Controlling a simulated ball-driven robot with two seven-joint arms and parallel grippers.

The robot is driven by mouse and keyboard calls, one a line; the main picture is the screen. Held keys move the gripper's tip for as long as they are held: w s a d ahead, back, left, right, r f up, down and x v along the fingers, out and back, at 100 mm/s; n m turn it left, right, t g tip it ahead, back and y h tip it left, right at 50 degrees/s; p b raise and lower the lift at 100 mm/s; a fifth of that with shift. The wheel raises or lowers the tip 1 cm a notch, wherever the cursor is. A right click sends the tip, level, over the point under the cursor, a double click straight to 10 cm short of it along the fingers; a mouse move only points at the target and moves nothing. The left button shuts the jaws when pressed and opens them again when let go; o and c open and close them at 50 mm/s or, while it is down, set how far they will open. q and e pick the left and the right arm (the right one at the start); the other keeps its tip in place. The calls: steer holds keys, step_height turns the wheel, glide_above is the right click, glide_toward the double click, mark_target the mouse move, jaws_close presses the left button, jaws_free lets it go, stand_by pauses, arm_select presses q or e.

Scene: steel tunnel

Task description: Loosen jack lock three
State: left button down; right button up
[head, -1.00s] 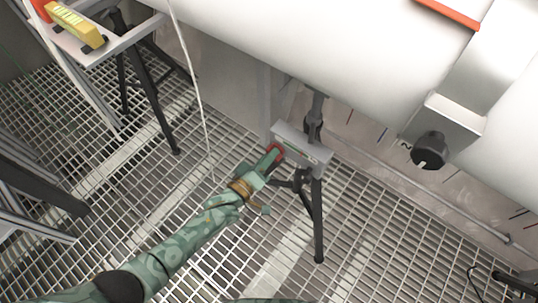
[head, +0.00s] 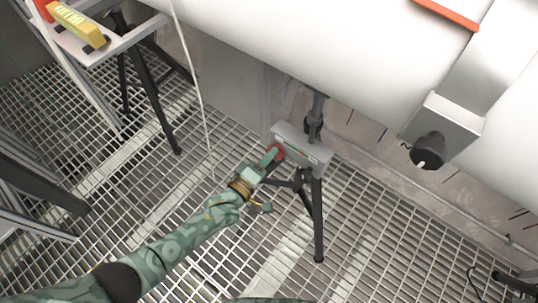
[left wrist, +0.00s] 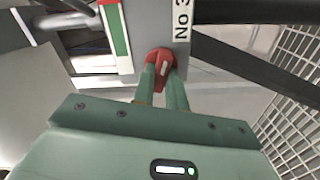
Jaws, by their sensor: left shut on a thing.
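The jack lock is a red knob (head: 280,152) on the left end of a grey box (head: 302,148) on a black tripod jack (head: 318,215). In the left wrist view the red knob (left wrist: 160,62) has a pale mark on its face and sits on a grey face beside a label (left wrist: 182,20) reading "No 3". My left gripper (head: 271,157) reaches in from the lower left and is shut on the knob. Its two green fingers (left wrist: 163,85) cover part of the knob. My right gripper is not in view.
A large white pipe (head: 300,50) runs above the jack. A black dial (head: 428,150) is on a box at right. A white cord (head: 200,100) hangs left of the jack. A frame with a yellow device (head: 75,25) stands at upper left. The grating floor (head: 160,200) is mostly open.

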arm_select(q)
steer(key=shift+f, duration=0.1)
steer(key=c, duration=1.4)
jaws_free()
steer(key=shift+c, duration=0.2)
steer(key=shift+a, duration=0.1)
